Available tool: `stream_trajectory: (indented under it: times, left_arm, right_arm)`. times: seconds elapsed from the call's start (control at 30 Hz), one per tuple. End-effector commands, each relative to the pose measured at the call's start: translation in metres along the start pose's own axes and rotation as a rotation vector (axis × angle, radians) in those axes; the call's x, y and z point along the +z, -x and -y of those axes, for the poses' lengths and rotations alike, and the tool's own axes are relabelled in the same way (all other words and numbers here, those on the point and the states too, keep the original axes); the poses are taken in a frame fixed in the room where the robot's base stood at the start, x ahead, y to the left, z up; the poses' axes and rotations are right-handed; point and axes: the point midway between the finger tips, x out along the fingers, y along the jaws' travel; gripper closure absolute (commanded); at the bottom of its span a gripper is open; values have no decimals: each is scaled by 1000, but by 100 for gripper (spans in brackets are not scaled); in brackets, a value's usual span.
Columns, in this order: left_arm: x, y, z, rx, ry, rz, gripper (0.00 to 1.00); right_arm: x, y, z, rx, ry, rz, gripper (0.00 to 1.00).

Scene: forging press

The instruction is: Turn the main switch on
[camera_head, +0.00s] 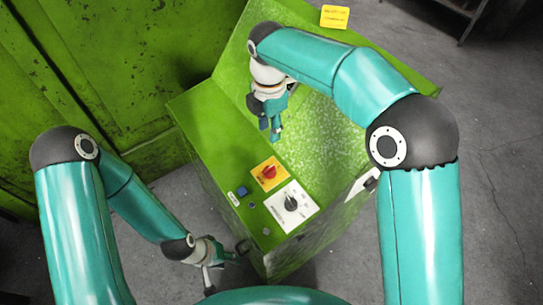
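A red rotary switch (269,172) on a yellow plate sits on top of the green control cabinet. In front of it is a white plate with a black rotary knob (291,203). I cannot tell for certain which of the two is the main switch. My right gripper (271,133) hangs above the cabinet, behind the red switch and apart from it, fingers pointing down. Its finger gap is too small to judge. My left gripper (224,268) is low at the cabinet's left front side, away from the switches. Its fingers are partly visible.
The green cabinet (199,114) has a blue button (241,191) and small round buttons beside the knobs. A yellow label (335,17) is at the back. A worn green metal wall (120,70) stands at left. Grey concrete floor (500,150) is open at right.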

Motion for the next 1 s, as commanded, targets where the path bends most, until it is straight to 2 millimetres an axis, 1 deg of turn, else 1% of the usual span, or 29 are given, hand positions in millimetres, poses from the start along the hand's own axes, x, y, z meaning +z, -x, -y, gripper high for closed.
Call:
stream_trajectory:
  times: [0.17, 0.5, 0.7, 0.83, 1.0]
  left_arm:
    - [1, 0, 0, 0, 0, 2, 60]
    - [0, 7, -2, 0, 0, 1, 60]
    - [0, 11, -4, 0, 0, 1, 60]
    - [0, 13, -5, 0, 0, 1, 60]
    - [0, 14, -5, 0, 0, 1, 60]
  right_arm:
    - [3, -24, 3, -4, -7, -1, 64]
    - [4, -97, 4, -7, -10, -1, 64]
    - [4, -134, 4, -6, -9, -2, 64]
    - [4, -151, 3, -4, -11, -1, 64]
    - [4, -161, 3, -1, -10, -1, 64]
